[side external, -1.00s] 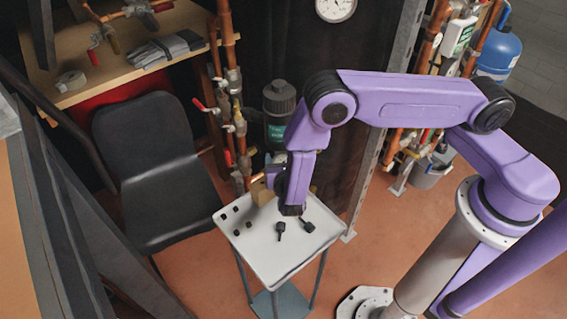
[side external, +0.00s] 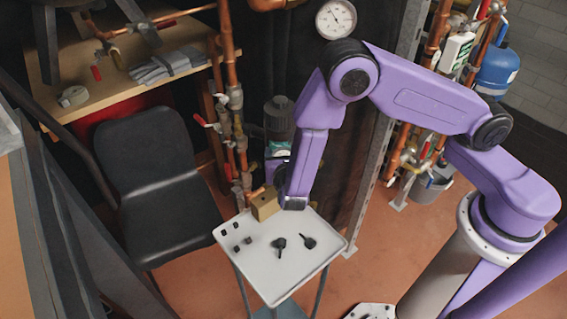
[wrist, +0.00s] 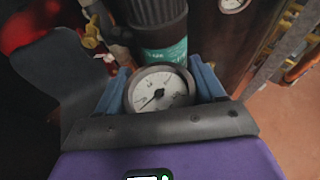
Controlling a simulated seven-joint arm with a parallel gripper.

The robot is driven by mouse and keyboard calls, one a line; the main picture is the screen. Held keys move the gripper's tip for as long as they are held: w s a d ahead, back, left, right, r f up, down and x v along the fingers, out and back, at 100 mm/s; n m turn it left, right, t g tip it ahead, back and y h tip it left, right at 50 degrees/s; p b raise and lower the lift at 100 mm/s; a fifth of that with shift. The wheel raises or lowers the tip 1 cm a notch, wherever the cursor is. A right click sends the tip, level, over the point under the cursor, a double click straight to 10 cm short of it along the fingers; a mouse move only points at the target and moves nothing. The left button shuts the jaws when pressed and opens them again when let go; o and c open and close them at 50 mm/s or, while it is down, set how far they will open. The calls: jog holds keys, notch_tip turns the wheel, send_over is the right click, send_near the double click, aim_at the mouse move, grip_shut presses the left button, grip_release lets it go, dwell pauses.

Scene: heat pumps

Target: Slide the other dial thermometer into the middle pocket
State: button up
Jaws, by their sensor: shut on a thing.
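A round dial thermometer (wrist: 158,95) with a white face and dark rim sits between the blue fingers of my gripper (wrist: 161,74) in the wrist view. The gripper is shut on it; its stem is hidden. In the side external view the fingers and held dial are mostly hidden behind my forearm, near a small brown block (side external: 264,204) at the tray's back edge. I cannot make out pockets in that block. Two dark pieces with thin stems, one left (side external: 279,244) and one right (side external: 308,241), lie on the white tray (side external: 275,278).
A dark canister with a teal label (wrist: 163,30) stands just beyond the held dial. Copper pipes (side external: 235,100), a black chair (side external: 150,170) and a wall gauge (side external: 336,18) surround the tray. The tray's front is clear.

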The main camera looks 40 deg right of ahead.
jog(key=shift+r, duration=0.75)
jog(key=s+d+r+m+g+h, duration=0.1)
jog(key=s+d+r+m+h, duration=0.1)
jog(key=d+r, duration=0.35)
jog(key=s+d+r+m+g+h, duration=0.1)
jog(key=d+r+g, duration=0.15)
jog(key=d, duration=0.65)
notch_tip(320, 180, up, 10)
jog(key=w+n+t+y, duration=0.1)
jog(key=n+t+y, duration=0.4)
jog(key=n+y, duration=0.1)
jog(key=shift+w+d+y, duration=0.2)
jog(key=shift+y, duration=0.2)
